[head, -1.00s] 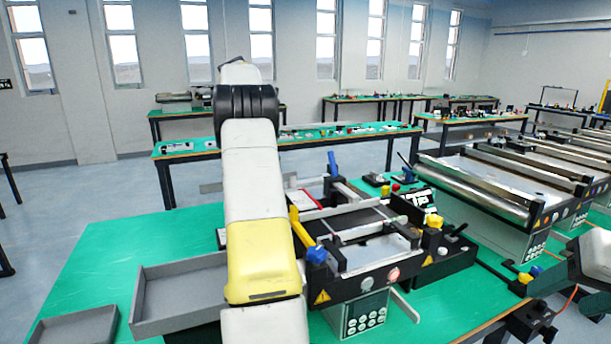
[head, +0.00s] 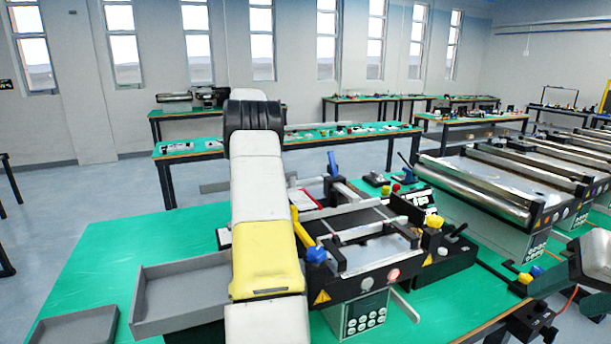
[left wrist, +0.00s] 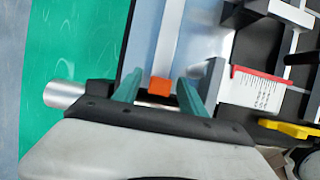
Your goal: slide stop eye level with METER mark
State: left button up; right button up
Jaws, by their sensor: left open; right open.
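In the left wrist view a small orange block (left wrist: 160,87) sits at the end of a pale strip, between the two teal fingers of my left gripper (left wrist: 158,92). The fingers are apart; I cannot tell whether they touch it. A grey block (left wrist: 211,80) stands just right of the fingers. A white scale with dark tick marks and a red edge (left wrist: 256,92) lies further right; its lettering is too small to read. In the head view my left arm hides its own gripper. My right gripper (head: 530,320) is open and empty at the lower right.
The mini conveyor (head: 375,275) has a yellow lever with a blue knob (head: 317,254) and a keypad box at its front. A grey tray (head: 180,295) stands left of my left arm. Larger roller conveyors (head: 480,190) stand at the right.

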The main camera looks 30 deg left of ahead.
pick_arm(q)
grip_shut()
jog(key=shift+r, duration=0.1)
dwell(1.2)
